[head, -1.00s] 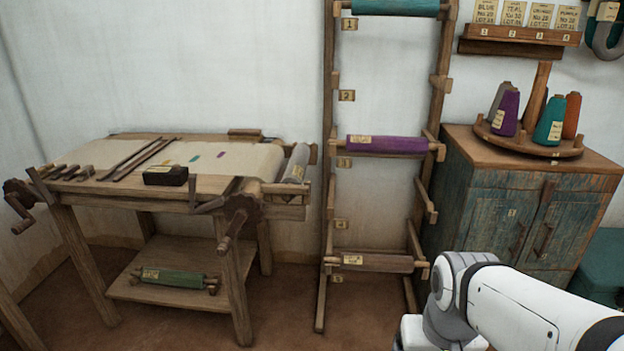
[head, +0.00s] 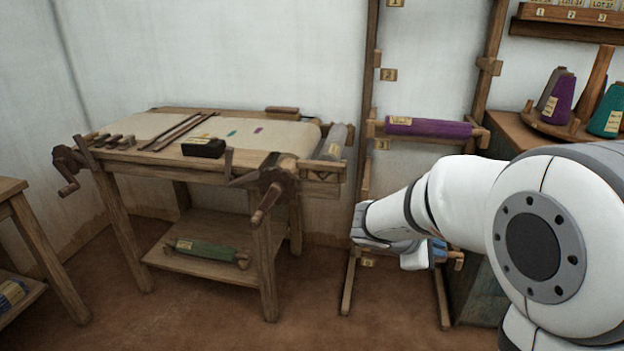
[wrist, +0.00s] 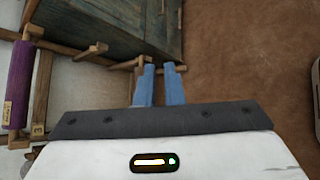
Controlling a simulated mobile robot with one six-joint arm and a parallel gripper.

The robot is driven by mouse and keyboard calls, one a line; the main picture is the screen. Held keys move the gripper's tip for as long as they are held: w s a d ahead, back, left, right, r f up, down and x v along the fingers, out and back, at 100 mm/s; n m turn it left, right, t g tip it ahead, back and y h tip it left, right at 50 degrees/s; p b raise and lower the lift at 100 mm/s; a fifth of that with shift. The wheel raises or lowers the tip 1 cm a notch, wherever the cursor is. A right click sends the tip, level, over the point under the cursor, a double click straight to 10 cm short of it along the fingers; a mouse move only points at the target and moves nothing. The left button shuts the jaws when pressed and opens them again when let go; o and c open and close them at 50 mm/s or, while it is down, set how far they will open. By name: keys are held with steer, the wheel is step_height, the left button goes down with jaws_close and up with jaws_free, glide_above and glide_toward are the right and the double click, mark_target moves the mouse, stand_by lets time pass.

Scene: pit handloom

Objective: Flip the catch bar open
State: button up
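The loom frame (head: 200,180) stands at left centre in the head view, with pale cloth (head: 285,135) across its top. A dark toothed wheel with a crank handle (head: 268,195) is on its right front corner. A short upright wooden lever (head: 229,162) stands beside that wheel. I cannot tell for sure which piece is the catch bar. My gripper shows two blue fingers (wrist: 160,76) in the wrist view, parted with nothing between them. In the head view my gripper (head: 438,250) is partly visible by the rack's lower part, right of the loom and apart from it.
A wooden rack (head: 360,200) with a purple roll (head: 430,127) stands right of the loom. A cabinet (wrist: 120,25) is close to my gripper. A dark block (head: 203,148) lies on the loom, and a green roll (head: 205,252) on its shelf. Floor before the loom is clear.

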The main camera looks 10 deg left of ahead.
steer(key=w+a+n+t, duration=0.1)
steer(key=w+a, duration=0.1)
steer(key=w+a+n+t, duration=0.1)
steer(key=w+a+n, duration=0.1)
steer(key=w+a+n+t, duration=0.1)
steer(key=w+a, duration=0.1)
steer(key=shift+w+a+f+n+t+b, duration=0.2)
steer(key=shift+a+f+n+t+b, duration=0.1)
steer(key=shift+a+f+n+t, duration=0.1)
jaws_close()
steer(key=n+t+y+b, duration=0.2)
steer(key=n+t+y, duration=0.7)
steer(key=n, duration=0.6)
glide_toward(307, 183)
steer(key=s, duration=0.4)
steer(key=w, duration=0.6)
steer(key=w+b, duration=0.1)
steer(key=w, duration=0.3)
steer(key=shift+w+r, duration=0.15)
steer(key=shift+r, duration=0.2)
step_height(307, 183, up, 3)
steer(key=shift+f, duration=0.15)
steer(key=shift+w+r, duration=0.15)
steer(key=shift+r, duration=0.4)
